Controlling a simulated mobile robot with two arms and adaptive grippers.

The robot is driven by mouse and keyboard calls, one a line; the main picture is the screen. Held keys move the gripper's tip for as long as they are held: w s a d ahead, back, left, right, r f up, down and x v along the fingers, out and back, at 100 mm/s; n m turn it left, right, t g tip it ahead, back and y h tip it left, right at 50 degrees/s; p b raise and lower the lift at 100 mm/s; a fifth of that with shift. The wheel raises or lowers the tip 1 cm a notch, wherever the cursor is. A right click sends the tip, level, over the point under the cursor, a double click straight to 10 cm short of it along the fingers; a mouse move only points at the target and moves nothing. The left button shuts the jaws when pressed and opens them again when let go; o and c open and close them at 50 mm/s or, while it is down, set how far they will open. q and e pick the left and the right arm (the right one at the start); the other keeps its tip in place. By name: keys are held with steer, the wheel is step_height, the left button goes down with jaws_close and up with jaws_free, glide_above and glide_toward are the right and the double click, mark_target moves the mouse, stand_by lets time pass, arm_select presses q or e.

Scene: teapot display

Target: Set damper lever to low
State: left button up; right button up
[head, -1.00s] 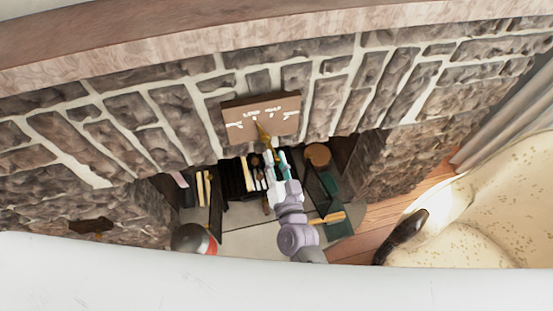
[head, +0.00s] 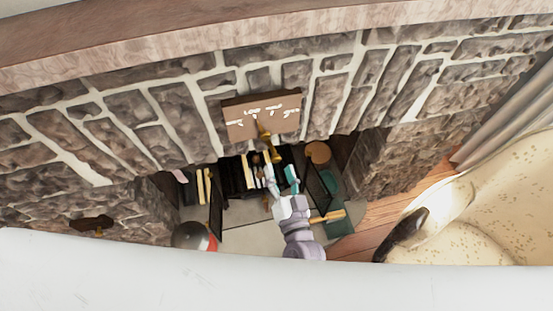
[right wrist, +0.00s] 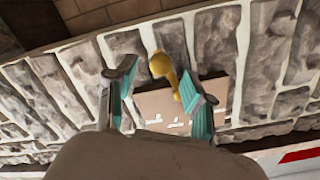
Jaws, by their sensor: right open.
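The damper lever (head: 270,147) is brass-coloured with a rounded end. It sticks out from a brown plate (head: 240,122) with white markings, too small to read, on the stone wall. In the head view the lever points down and slightly right. My right gripper (head: 281,176) is open and empty just below the lever's end. In the right wrist view the lever (right wrist: 163,66) shows between the open fingers of the gripper (right wrist: 165,90), close to the right finger; I cannot tell whether they touch. The plate (right wrist: 155,108) lies behind. My left gripper is not in view.
The stone fireplace wall (head: 130,112) surrounds the plate. Below is the firebox opening, with dark open doors (head: 318,190) and several small items. A round brown object (head: 318,152) lies right of the lever. A spotted cream seat (head: 500,200) stands at right.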

steer(key=v, duration=0.7)
steer(key=shift+s, duration=0.2)
steer(key=s+d+f+n+g+h, duration=0.1)
steer(key=s+d+f+g, duration=0.2)
steer(key=f, duration=0.6)
steer(key=s+d+f+n+g, duration=0.2)
steer(key=f, duration=0.7)
steer(key=s+d+f+n+g+h, duration=0.1)
steer(key=s+d+f+g, duration=0.2)
steer(key=f, duration=0.6)
steer(key=s+d+f+g+h, duration=0.1)
steer(key=s+d+f+g, duration=0.3)
steer(key=s+d+f, duration=0.3)
steer(key=s+d+f+g+h, duration=0.2)
steer(key=s+d+f+g, duration=0.2)
steer(key=s+d+f, duration=0.4)
steer(key=s, duration=0.4)
steer(key=shift+s+n+h, duration=0.15)
steer(key=shift+n+h, duration=0.15)
steer(key=shift+n, duration=0.1)
